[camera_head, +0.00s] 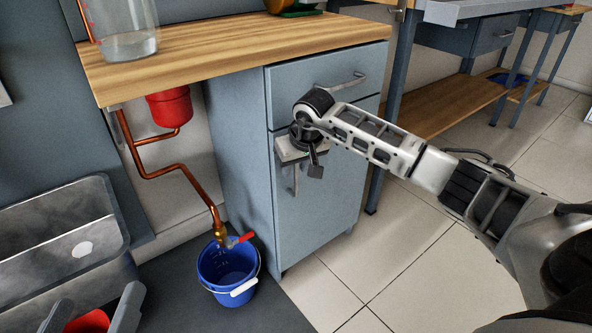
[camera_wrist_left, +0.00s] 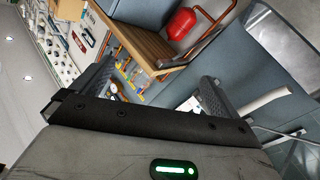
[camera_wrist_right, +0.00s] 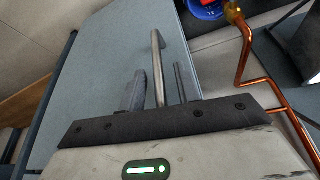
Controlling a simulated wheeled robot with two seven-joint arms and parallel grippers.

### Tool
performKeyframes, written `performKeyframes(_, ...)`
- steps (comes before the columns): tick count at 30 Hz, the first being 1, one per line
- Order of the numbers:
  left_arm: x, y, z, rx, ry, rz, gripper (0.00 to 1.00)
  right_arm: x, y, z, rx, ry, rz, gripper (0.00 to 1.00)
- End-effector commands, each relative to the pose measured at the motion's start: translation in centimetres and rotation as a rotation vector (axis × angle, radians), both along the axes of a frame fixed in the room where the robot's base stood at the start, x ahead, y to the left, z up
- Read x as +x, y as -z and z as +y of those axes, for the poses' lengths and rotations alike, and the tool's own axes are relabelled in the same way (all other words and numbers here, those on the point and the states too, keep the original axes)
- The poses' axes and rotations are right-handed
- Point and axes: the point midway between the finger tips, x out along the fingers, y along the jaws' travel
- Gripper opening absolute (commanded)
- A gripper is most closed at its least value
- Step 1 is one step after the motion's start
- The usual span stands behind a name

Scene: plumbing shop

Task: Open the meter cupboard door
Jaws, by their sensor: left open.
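The meter cupboard is a blue-grey cabinet with a drawer on top and a door (camera_head: 325,200) below, which looks shut. My right gripper (camera_head: 303,167) is in front of the upper left of the door. In the right wrist view, the door's upright bar handle (camera_wrist_right: 157,65) stands between the two fingers of this gripper (camera_wrist_right: 160,88), with a visible gap on each side. The fingers are open around it. My left gripper (camera_head: 95,312) is at the bottom left of the head view, open. Its fingers also show wide apart in the left wrist view (camera_wrist_left: 155,90), away from the cupboard.
A drawer handle (camera_head: 342,82) sits above the door. A wooden worktop (camera_head: 230,45) lies over the cabinet. A copper pipe (camera_head: 185,170) and a blue bucket (camera_head: 228,275) stand to the left, beside a metal sink (camera_head: 60,235). The tiled floor (camera_head: 400,270) before the door is clear.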

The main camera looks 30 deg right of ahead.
Motion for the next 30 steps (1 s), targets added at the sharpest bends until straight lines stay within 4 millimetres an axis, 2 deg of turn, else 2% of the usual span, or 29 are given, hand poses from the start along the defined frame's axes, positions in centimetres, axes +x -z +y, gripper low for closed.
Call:
performKeyframes(8,0.1,-0.1,0.0,0.004,-0.002,-0.010,1.00,0.1,0.1,0.0,0.000,0.000,0.000,0.32)
performKeyframes(9,0.1,-0.1,0.0,0.004,-0.002,-0.010,1.00,0.1,0.1,0.0,0.000,0.000,0.000,0.27)
performKeyframes(12,0.1,-0.1,0.0,0.004,-0.002,-0.010,1.00,0.1,0.1,0.0,0.000,0.000,0.000,0.00)
performKeyframes(19,0.1,-0.2,0.0,0.004,0.000,-0.009,1.00,-0.1,0.1,-0.1,-0.001,0.000,0.000,0.00)
performKeyframes(23,0.0,-0.3,-0.1,-0.001,0.007,0.007,1.00,-1.0,0.0,-0.5,-0.003,0.002,0.000,0.00)
performKeyframes(26,-0.3,0.1,-0.3,-0.011,0.019,0.051,1.00,-2.5,-0.1,-1.1,-0.005,0.006,0.002,0.00)
performKeyframes(28,-1.0,1.3,-0.3,-0.036,0.015,0.134,1.00,-4.0,-0.1,-1.9,-0.006,0.013,0.003,0.00)
performKeyframes(30,-1.2,1.6,-0.3,-0.035,0.019,0.160,1.00,-5.8,-0.1,-2.8,-0.008,0.021,0.004,0.00)
